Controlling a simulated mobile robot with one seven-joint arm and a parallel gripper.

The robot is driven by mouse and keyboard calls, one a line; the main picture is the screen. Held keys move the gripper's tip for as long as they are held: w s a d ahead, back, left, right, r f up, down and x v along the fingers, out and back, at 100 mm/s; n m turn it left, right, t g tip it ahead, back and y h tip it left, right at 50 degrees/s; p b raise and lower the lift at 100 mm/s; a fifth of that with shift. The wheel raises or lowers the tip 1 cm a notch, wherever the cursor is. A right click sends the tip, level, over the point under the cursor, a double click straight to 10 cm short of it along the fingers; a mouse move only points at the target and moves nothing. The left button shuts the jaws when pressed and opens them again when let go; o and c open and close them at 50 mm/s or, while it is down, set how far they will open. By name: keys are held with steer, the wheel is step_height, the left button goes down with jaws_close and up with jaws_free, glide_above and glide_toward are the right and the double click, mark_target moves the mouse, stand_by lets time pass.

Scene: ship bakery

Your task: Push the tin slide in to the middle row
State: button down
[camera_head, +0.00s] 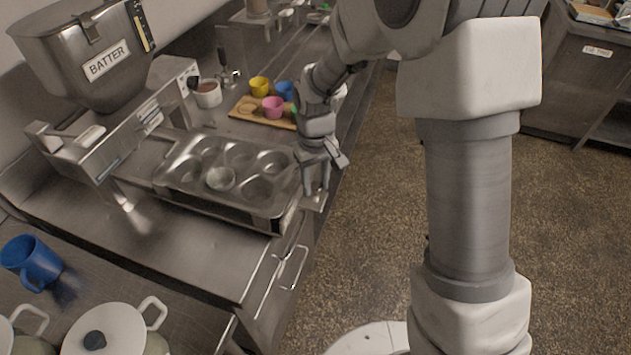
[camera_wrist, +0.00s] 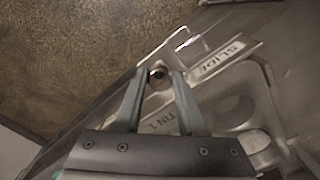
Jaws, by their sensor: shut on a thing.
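The metal muffin tin (camera_head: 217,150) with several round cups sits on the slide, a low metal carriage (camera_head: 255,219) on the counter, right of the batter machine. One front cup looks lighter than the others. My gripper (camera_head: 318,190) is at the right end of the slide, pointing down. In the wrist view my gripper (camera_wrist: 158,78) has its two fingers on either side of a small round knob (camera_wrist: 158,74) and is shut on it. The slide label (camera_wrist: 222,60) and a "TIN 1" marking show beside the fingers. The knob is hidden in the head view.
The batter machine (camera_head: 92,62) stands at the left. Behind the tin are a wooden board (camera_head: 243,118) with coloured cups and a white cup (camera_head: 208,94). Open floor lies right.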

mark_target(221, 163)
steer(key=shift+a, duration=0.1)
stand_by(0.8)
steer(key=w+a, duration=0.2)
steer(key=a, duration=0.5)
steer(key=w+a+p, duration=0.1)
steer(key=w+a, duration=0.2)
steer(key=a, duration=0.5)
steer(key=w+a, duration=0.3)
steer(key=a, duration=0.4)
steer(key=shift+w+a, duration=0.15)
steer(key=shift+a, duration=0.05)
steer(key=c, duration=0.8)
jaws_free()
steer(key=shift+o, duration=0.2)
steer(key=shift+r, duration=0.1)
step_height(221, 163, up, 17)
steer(key=shift+r+p, duration=0.15)
steer(key=shift+p, duration=0.2)
steer(key=shift+d, duration=0.1)
